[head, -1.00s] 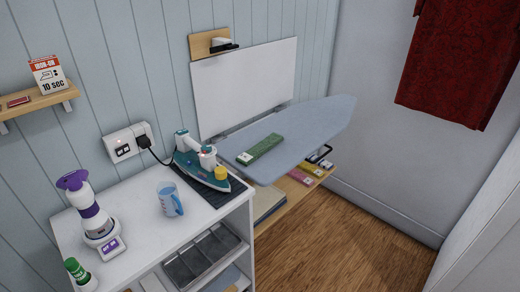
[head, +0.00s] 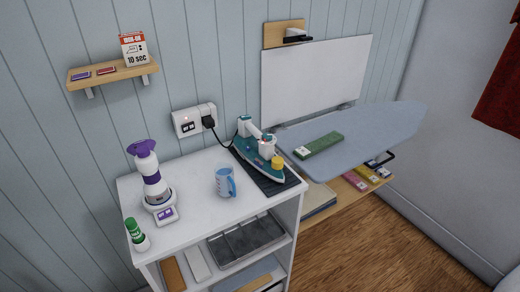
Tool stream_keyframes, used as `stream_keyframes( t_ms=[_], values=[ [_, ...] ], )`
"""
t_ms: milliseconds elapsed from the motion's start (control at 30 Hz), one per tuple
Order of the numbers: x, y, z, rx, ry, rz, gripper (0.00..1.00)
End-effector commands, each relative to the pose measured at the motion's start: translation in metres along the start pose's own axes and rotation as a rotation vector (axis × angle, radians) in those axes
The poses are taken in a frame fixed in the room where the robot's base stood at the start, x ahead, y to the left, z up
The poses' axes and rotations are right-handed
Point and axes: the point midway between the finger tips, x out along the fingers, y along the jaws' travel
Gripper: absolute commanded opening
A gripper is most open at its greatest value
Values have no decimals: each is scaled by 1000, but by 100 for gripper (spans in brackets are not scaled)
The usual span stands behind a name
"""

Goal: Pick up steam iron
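The steam iron (head: 259,158) is teal and white with a yellow knob or cap near its front. It lies on a dark mat (head: 286,183) at the right end of the white cabinet top. A black plug and cord run from the wall socket (head: 194,121) towards the iron's rear. The iron's underside is hidden. My gripper is not in the head view.
A blue mug (head: 225,182), a purple and white bottle on a base (head: 152,178) and a green-capped bottle (head: 136,235) stand on the cabinet top (head: 190,220). An ironing board (head: 375,132) with a green box (head: 319,145) extends right of the iron.

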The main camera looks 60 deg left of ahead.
Motion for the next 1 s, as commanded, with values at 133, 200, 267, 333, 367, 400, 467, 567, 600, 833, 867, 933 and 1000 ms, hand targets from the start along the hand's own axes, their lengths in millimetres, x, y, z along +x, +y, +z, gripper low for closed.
stream_keyframes(
  t_ms=[133, 200, 267, 333, 367, 400, 467, 567, 600, 833, 867, 933, 1000],
  values=[
    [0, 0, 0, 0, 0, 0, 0],
    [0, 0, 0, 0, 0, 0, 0],
    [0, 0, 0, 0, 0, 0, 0],
    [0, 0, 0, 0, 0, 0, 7],
    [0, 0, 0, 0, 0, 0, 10],
    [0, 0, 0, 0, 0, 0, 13],
    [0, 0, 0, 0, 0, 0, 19],
    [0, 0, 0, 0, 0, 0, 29],
    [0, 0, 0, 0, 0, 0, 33],
    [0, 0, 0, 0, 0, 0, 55],
    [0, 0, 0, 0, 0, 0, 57],
    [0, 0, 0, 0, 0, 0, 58],
    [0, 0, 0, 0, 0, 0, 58]
  ],
)
